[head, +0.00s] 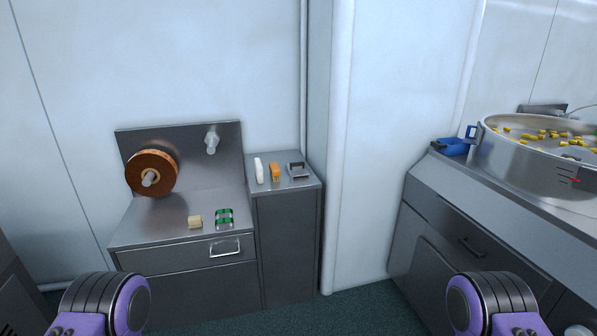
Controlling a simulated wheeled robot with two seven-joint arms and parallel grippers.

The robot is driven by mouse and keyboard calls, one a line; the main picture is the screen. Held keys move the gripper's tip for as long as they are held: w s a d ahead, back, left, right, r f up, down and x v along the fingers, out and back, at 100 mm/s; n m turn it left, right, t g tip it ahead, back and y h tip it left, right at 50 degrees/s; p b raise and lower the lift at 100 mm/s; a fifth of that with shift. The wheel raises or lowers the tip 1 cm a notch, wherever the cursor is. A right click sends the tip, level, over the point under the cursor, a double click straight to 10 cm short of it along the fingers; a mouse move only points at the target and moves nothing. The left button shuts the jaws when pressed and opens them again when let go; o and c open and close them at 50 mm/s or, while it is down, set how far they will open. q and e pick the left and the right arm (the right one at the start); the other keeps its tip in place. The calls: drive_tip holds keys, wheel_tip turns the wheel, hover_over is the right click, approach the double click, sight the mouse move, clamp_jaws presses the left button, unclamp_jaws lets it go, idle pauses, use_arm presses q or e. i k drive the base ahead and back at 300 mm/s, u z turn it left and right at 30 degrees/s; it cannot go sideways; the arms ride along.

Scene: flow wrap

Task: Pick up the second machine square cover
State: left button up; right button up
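A steel machine (180,229) stands at the left with a brown roll (152,173) on its upright back plate. A small beige block (195,222) and a small green, black and silver piece (224,218) lie on its flat top. A grey metal piece (298,170) lies on the side cabinet to the right. I cannot tell which of these is the square cover. Purple and black parts of my two arms show at the bottom left and bottom right. Neither gripper is in view.
The side cabinet (286,230) also holds a white piece (259,170) and an orange piece (275,171). At the right, a grey counter (450,187) carries a large round metal bowl (520,165) with yellow pieces and a blue tray (452,147). Dark floor (350,312) lies open between.

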sight(295, 169)
drive_tip(key=u, duration=0.4)
drive_tip(key=i, duration=1.65)
drive_tip(key=z, duration=0.3)
